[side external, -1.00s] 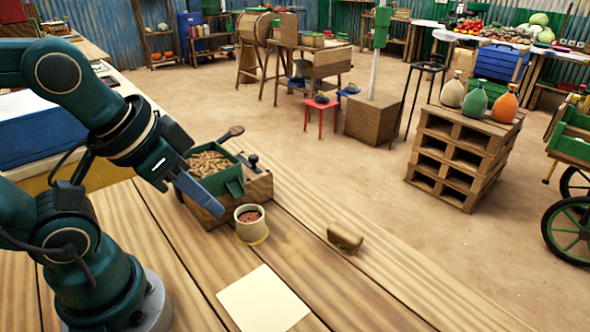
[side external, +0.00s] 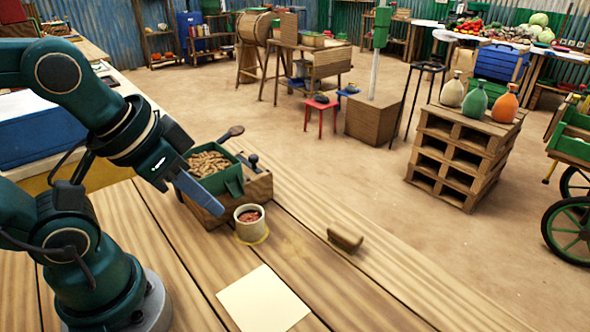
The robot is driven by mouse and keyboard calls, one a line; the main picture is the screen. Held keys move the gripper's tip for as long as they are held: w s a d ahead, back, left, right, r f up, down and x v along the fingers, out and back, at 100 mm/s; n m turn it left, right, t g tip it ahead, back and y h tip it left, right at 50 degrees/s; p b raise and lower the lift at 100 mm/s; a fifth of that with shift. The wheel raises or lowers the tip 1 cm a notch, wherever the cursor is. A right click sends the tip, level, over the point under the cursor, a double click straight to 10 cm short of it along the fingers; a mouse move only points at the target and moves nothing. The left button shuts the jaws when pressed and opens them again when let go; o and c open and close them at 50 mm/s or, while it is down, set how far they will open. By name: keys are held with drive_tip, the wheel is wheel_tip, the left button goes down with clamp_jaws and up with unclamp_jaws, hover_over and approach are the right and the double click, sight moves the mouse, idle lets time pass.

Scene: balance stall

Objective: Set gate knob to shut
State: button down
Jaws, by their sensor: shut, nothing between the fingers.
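A dark knob (side external: 253,161) on a short stem stands on top of a wooden box (side external: 259,187) at the bench edge. I take it for the gate knob; its setting cannot be read from here. A green hopper (side external: 233,180) full of peanuts (side external: 208,163) sits on the same box, left of the knob. My gripper (side external: 217,208) is shut and empty, its blue fingers pointing down and right in front of the hopper and box. The fingers hide part of both. They are left of and nearer than the knob, apart from it.
A pale cup (side external: 250,231) with reddish-brown contents stands just right of my fingertips. A brown wooden piece (side external: 345,238) lies near the bench's far edge, and a cream sheet (side external: 263,300) lies in front. A dark rounded handle (side external: 231,132) rises behind the hopper.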

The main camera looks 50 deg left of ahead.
drive_tip(key=c, duration=0.7)
unclamp_jaws()
drive_tip(key=w+a+r+n+y, duration=0.1)
drive_tip(key=w+a+r+n, duration=0.15)
drive_tip(key=w+r, duration=0.2)
drive_tip(key=n+g+y, duration=0.2)
drive_tip(key=n, duration=0.5)
hover_over(253, 156)
drive_tip(key=s+d, duration=0.2)
drive_tip(key=shift+m, duration=0.25)
wheel_tip(253, 156, down, 6)
drive_tip(key=shift+w, duration=0.15)
drive_tip(key=shift+a+f, duration=0.15)
drive_tip(key=shift+f, duration=0.2)
drive_tip(key=shift+x, duration=2.2)
